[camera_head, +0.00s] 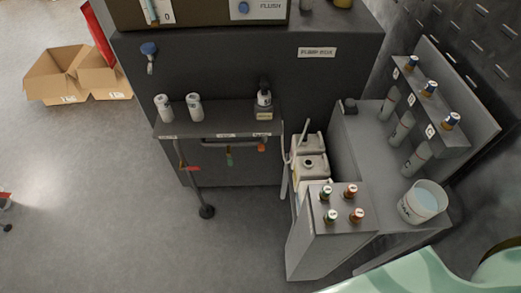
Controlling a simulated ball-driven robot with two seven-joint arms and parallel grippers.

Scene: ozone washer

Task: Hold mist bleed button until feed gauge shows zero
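No button labelled mist bleed and no feed gauge can be made out in the head view. The dark cabinet (240,75) fills the upper middle, and its top is cut off by the frame edge. A blue knob (243,7) sits beside a FLUSH label (271,6) on the panel at the top. A blue-handled valve (149,49) is on the cabinet's upper left front. Neither gripper is in view. A mint-green part of mine shows at the lower right.
A shelf (225,121) carries two pale canisters and a dark bottle (264,99). Pale jugs (310,165) stand beside a grey box (325,235) with several coloured caps. A bucket (423,200) stands on the right bench. Cardboard boxes (75,75) lie left. The left floor is mostly clear.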

